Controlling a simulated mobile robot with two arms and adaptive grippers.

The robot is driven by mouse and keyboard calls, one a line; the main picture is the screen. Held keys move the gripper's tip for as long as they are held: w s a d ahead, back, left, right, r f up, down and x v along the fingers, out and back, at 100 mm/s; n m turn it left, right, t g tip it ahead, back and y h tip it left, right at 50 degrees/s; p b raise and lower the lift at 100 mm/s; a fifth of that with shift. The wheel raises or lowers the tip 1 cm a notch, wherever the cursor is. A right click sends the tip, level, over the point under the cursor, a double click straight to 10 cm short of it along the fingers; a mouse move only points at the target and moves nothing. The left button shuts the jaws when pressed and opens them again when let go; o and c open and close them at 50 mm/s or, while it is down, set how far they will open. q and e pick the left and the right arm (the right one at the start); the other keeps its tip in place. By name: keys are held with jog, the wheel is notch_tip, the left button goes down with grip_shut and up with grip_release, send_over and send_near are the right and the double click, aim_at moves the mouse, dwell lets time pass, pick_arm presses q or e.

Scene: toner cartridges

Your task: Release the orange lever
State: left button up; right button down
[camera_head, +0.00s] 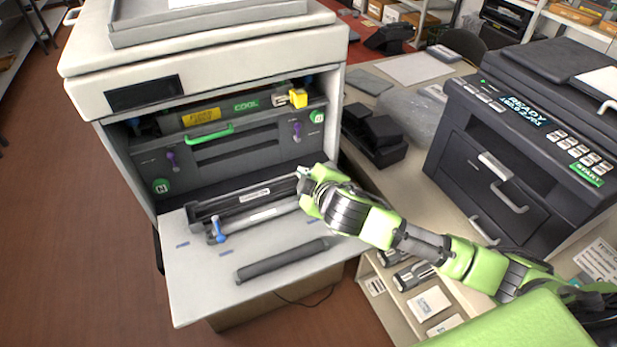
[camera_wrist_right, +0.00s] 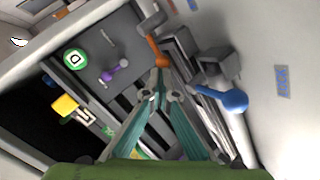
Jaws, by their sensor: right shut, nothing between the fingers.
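The orange lever (camera_wrist_right: 156,45) shows in the right wrist view just beyond the fingertips of my right gripper (camera_wrist_right: 158,88). The fingers are shut and empty. Their tips are very close to the lever's lower end; I cannot tell whether they touch it. In the head view my right gripper (camera_head: 306,180) is at the right end of a black cartridge unit (camera_head: 248,196) on the open printer's front shelf, and it hides the orange lever there. A blue lever (camera_head: 217,232) stands at the unit's left end and also shows in the wrist view (camera_wrist_right: 232,99). My left gripper is out of view.
The printer's open bay (camera_head: 230,148) holds purple levers (camera_head: 296,130), a green handle (camera_head: 210,134) and a yellow lever (camera_head: 298,97). A dark roller (camera_head: 282,260) lies on the white shelf (camera_head: 200,290). A dark machine (camera_head: 500,170) stands on the desk at right.

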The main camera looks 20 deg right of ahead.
jog(key=shift+w+a+m+h+p, duration=0.3)
jog(key=shift+w+a+m+h, duration=0.15)
jog(key=shift+m+h, duration=0.45)
jog(key=shift+w+m+g+h, duration=0.3)
jog(key=shift+w+m+h, duration=0.25)
jog(key=shift+m+h, duration=0.4)
jog(key=w+m+g+h, duration=0.1)
jog(key=w+m+h, duration=0.1)
jog(key=m+h, duration=0.1)
jog(key=m+g+h, duration=0.1)
jog(key=m, duration=0.1)
jog(key=shift+w+d+f+g+h, duration=0.1)
jog(key=shift+w+d+g+h, duration=0.2)
jog(key=shift+w+d+h, duration=0.1)
jog(key=shift+w+d, duration=0.6)
jog(key=shift+w, duration=0.1)
jog(key=shift+s+d+p, duration=0.35)
jog(key=shift+s+p, duration=0.15)
jog(key=shift+p, duration=0.1)
jog(key=shift+s+d, duration=0.2)
jog(key=shift+d, duration=0.05)
jog(key=shift+w+a, duration=0.1)
